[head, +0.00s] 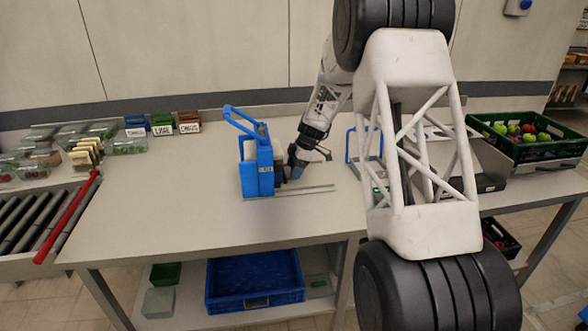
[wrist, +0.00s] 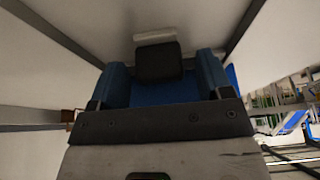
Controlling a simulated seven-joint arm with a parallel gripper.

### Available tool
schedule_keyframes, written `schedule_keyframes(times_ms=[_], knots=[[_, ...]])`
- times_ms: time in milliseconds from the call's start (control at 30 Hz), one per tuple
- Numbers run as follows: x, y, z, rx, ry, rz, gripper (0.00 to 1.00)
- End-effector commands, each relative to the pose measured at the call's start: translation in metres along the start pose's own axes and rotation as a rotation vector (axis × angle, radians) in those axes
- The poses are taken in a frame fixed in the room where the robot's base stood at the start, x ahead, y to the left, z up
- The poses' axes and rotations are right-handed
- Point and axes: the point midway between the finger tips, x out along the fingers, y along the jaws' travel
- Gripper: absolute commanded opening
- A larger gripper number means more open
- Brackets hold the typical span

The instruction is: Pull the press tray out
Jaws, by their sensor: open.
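The blue press (head: 257,168) stands on the long table, with its lever frame (head: 240,122) raised at the top. Thin rails (head: 308,190) run from its base to the right along the tabletop. My gripper (head: 289,170) is low at the right side of the press, close to it. In the wrist view my gripper (wrist: 160,72) is open. A dark block with a pale strip (wrist: 153,38) behind it shows between the blue fingers. It may be the tray's handle; I cannot tell whether the fingers touch it. The tray itself is mostly hidden.
Small labelled boxes (head: 162,124) and clear containers (head: 90,140) stand at the left, by a roller conveyor (head: 40,225) with a red rail. A green crate of produce (head: 530,150) is at the right. A blue crate (head: 255,282) sits on the lower shelf. The front tabletop is clear.

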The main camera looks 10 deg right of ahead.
Motion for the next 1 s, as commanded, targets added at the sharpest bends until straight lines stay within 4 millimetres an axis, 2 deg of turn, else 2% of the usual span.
schedule_keyframes(times_ms=[367,467,833,1000], knots=[[0.0048,0.0,-0.0002,0.0,0.0,0.0,0.72],[0.0047,0.0,-0.0001,0.0,0.0,0.0,0.6],[0.0046,0.0,-0.0001,0.0,0.0,0.0,0.04],[0.0038,-0.0001,0.002,0.0,0.0,0.0,0.04]])
